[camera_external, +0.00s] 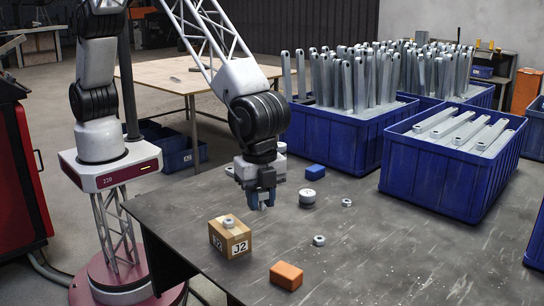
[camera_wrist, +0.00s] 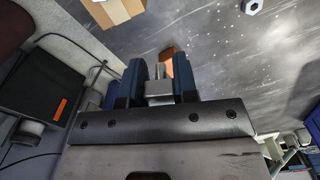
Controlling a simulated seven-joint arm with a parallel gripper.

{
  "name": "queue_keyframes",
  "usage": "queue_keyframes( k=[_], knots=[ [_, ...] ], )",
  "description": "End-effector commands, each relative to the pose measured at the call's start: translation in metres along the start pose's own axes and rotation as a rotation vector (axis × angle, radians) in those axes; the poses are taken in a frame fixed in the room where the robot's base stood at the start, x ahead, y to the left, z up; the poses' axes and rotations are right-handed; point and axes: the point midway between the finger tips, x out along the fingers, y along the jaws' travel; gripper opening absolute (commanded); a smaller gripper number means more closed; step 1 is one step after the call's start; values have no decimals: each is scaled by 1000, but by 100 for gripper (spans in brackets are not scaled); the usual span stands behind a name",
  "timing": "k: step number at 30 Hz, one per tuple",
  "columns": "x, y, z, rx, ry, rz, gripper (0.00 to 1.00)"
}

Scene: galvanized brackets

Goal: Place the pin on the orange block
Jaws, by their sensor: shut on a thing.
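The orange block (camera_external: 286,277) lies on the dark table near its front edge, below and right of my gripper in the external view. My gripper (camera_external: 261,203) is above the table, pointing down, apart from the block. In the wrist view its two blue fingers (camera_wrist: 158,80) are shut on a small grey metal piece, which looks like the pin (camera_wrist: 159,89). The orange block also shows in the wrist view (camera_wrist: 169,54), beyond the fingertips and partly hidden by them. The pin's full shape is hidden by the fingers.
A cardboard box (camera_external: 230,242) with a grey nut on top stands left of the orange block. Nuts (camera_external: 319,240) (camera_external: 346,202), a round white-grey piece (camera_external: 307,196) and a blue block (camera_external: 316,172) lie to the right. Blue bins (camera_external: 427,178) of brackets stand behind.

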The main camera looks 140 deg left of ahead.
Motion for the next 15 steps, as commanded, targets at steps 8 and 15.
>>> queue_keyframes(
  k=[8,15],
  knots=[
    [-7,-7,-62,18,0,0,1],
    [-12,-10,-93,26,0,0,1]
  ],
)
